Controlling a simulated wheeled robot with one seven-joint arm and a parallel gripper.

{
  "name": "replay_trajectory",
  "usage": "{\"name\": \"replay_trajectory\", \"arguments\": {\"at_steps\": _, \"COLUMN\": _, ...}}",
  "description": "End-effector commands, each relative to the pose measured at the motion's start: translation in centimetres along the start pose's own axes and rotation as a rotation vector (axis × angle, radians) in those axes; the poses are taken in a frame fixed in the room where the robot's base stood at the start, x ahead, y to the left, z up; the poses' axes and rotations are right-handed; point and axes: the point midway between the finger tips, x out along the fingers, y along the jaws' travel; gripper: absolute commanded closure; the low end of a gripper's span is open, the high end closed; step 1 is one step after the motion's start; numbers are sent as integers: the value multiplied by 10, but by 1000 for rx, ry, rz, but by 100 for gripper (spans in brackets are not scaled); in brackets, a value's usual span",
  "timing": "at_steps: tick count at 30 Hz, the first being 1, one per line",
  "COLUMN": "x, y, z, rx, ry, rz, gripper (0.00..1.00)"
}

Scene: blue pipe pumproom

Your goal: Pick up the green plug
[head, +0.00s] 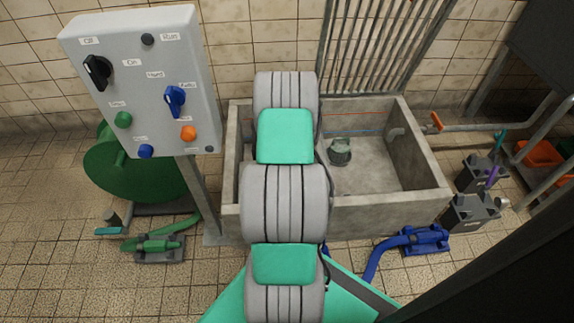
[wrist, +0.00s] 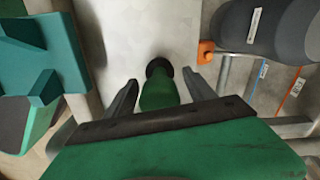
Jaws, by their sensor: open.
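The green plug (wrist: 158,92) shows in the wrist view as a short green cylinder with a dark round end, in front of a pale grey surface. My gripper (wrist: 160,79) is open. Its two dark fingers stand on either side of the plug, with a visible gap on each side. I cannot tell whether the plug is seated in something at its dark end. In the head view my arm covers the middle of the picture and hides the gripper and the plug between its fingers.
A concrete basin (head: 412,202) lies behind my arm, with a small pump (head: 340,152) inside. A control box (head: 150,72) stands at the left. An orange part (wrist: 205,51) sits near the fingers.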

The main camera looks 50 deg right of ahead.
Motion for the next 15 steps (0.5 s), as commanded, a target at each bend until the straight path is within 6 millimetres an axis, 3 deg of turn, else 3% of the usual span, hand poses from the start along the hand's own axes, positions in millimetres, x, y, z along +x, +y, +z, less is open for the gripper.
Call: {"name": "replay_trajectory", "arguments": {"at_steps": 15, "x": 0, "y": 0, "z": 0, "rx": -1, "ry": 0, "rz": 1, "gripper": 77}}
